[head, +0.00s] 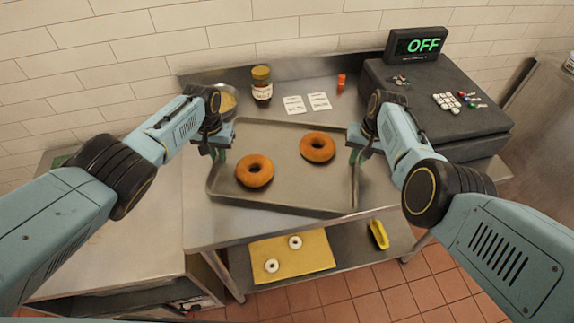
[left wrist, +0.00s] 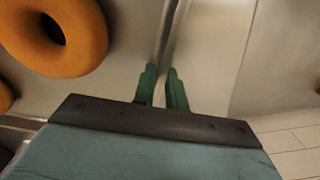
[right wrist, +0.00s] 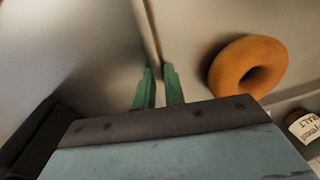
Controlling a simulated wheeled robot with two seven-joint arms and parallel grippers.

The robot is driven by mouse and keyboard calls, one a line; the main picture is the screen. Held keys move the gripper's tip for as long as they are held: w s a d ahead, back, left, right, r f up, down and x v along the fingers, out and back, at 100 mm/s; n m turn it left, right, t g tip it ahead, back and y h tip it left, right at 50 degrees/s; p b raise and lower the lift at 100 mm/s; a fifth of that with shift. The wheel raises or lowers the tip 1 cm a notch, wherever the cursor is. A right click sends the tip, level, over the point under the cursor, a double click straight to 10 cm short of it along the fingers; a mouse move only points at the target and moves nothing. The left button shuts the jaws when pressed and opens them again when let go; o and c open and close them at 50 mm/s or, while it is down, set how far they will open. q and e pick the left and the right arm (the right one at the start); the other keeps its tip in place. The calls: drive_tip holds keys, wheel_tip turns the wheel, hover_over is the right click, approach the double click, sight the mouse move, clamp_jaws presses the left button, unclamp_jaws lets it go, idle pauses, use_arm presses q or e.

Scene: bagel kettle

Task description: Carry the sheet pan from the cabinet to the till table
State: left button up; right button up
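The sheet pan (head: 290,185) is a grey metal tray with two orange-brown bagels on it, one left of centre (head: 254,171) and one further back right (head: 317,147). It is over the till table (head: 225,228); I cannot tell if it touches the top. My left gripper (head: 220,156) has its green fingers close together on the pan's left rim, also in the left wrist view (left wrist: 162,72). My right gripper (head: 357,158) is likewise on the right rim, as the right wrist view shows (right wrist: 157,72). The cabinet (head: 130,225) is the steel counter at left.
A till (head: 435,100) with an OFF display stands at the right of the table. A jar (head: 262,87), a bowl (head: 228,102), paper cards (head: 306,104) and an orange bottle (head: 341,82) are behind the pan. A lower shelf holds a yellow board (head: 292,258) with two white rings.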

use_arm(q)
drive_tip(key=o, duration=0.4)
drive_tip(key=shift+d+r, duration=0.1)
drive_tip(key=shift+d, duration=0.35)
use_arm(e)
drive_tip(key=o, duration=0.4)
drive_tip(key=shift+a+r, duration=0.1)
drive_tip(key=shift+a, duration=0.3)
use_arm(q)
drive_tip(key=shift+a, duration=0.15)
use_arm(e)
drive_tip(key=shift+d, duration=0.1)
drive_tip(key=shift+d, duration=0.1)
use_arm(q)
wheel_tip(320, 180, up, 12)
use_arm(e)
drive_tip(key=r, duration=0.4)
drive_tip(key=d+r, duration=0.1)
drive_tip(key=r, duration=0.3)
drive_tip(key=d+r, duration=0.1)
drive_tip(key=r, duration=0.3)
drive_tip(key=shift+s, duration=0.15)
use_arm(q)
drive_tip(key=shift+s, duration=0.1)
use_arm(e)
drive_tip(key=shift+s+f, duration=0.1)
drive_tip(key=shift+f, duration=0.05)
